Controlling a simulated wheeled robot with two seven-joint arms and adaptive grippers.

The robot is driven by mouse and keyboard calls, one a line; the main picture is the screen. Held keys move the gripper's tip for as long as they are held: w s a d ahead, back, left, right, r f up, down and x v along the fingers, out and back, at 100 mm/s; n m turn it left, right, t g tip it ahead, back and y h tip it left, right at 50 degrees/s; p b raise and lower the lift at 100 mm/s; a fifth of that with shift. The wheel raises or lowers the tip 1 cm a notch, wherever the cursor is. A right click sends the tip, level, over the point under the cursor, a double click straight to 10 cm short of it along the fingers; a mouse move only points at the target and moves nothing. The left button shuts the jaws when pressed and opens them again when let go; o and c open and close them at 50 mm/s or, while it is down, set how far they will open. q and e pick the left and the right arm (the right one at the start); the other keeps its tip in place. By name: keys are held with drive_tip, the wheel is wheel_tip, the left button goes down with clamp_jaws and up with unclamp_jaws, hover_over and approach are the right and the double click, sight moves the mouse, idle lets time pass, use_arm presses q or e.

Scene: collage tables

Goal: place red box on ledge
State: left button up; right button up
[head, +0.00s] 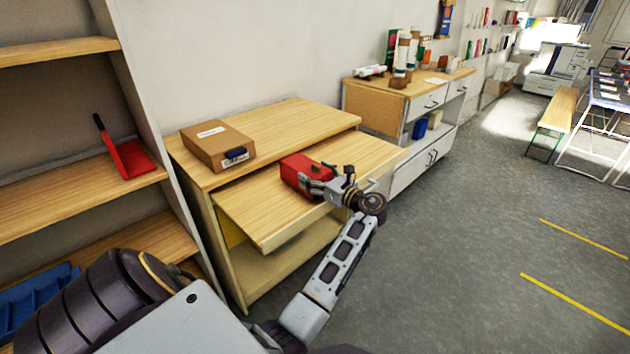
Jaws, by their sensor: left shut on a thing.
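The red box (298,171) is at the middle of the picture, over the lower wooden board that juts out from the cabinet, likely the ledge (262,217). My left gripper (318,184) reaches in from the right side of the box and is shut on it. The fingers cover part of the box's right end. I cannot tell whether the box touches the board or is held just above it. My right gripper is not in view.
A cardboard box (218,146) sits on the cabinet's upper top (290,122). A red dustpan-like item (130,158) lies on the left shelf (60,205). A second cabinet (376,108) with bottles stands behind. The board's front left part is bare. Open floor (450,260) lies to the right.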

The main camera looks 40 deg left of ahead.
use_arm(q)
drive_tip(key=shift+f, duration=0.6)
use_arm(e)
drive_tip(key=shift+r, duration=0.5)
use_arm(q)
drive_tip(key=shift+f, duration=0.1)
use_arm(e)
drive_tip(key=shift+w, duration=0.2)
use_arm(q)
drive_tip(key=o, duration=0.8)
drive_tip(key=shift+c, duration=0.2)
drive_tip(key=o, duration=0.3)
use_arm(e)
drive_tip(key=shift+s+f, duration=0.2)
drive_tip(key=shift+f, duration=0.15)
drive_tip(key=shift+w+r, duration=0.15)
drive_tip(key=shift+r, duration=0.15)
